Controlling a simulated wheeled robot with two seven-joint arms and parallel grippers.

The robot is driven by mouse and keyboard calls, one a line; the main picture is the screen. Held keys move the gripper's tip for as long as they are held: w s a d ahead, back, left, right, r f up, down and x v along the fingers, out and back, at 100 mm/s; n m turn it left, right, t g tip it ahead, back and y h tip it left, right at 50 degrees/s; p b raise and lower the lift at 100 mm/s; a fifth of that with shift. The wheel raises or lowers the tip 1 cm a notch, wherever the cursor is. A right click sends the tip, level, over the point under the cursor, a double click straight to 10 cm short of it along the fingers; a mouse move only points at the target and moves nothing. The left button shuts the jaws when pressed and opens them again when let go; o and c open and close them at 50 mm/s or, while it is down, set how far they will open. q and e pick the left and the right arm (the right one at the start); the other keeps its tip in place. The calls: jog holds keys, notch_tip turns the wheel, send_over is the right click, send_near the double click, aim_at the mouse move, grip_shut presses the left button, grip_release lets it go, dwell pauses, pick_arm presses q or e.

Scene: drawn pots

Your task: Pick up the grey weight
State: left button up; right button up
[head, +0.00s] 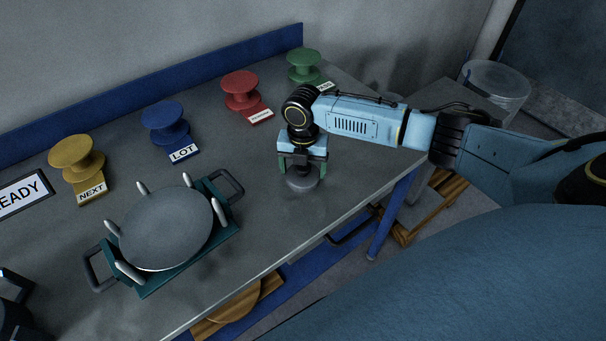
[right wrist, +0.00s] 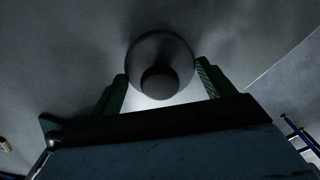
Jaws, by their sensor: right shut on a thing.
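The grey weight (head: 302,181) is a round, flat disc standing on the table near its right front edge. My right gripper (head: 302,166) points down over it, with green fingers either side of its top, and is shut on it. In the right wrist view the weight (right wrist: 160,50) shows as a dark disc with a round knob, between the two fingers (right wrist: 161,88). The finger contact itself is hard to see in the dark. The weight looks still down at the table top.
A grey round plate (head: 166,229) lies on a teal handled stand with white pegs. Yellow (head: 77,160), blue (head: 165,125), red (head: 241,91) and green (head: 305,66) spools with labels line the back. A clear bin (head: 495,85) stands right. A dark object is cut off lower left.

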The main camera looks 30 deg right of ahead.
jog(key=c, duration=0.7)
jog(key=shift+w+r, duration=0.15)
jog(key=shift+c, duration=0.3)
jog(key=shift+r, duration=5)
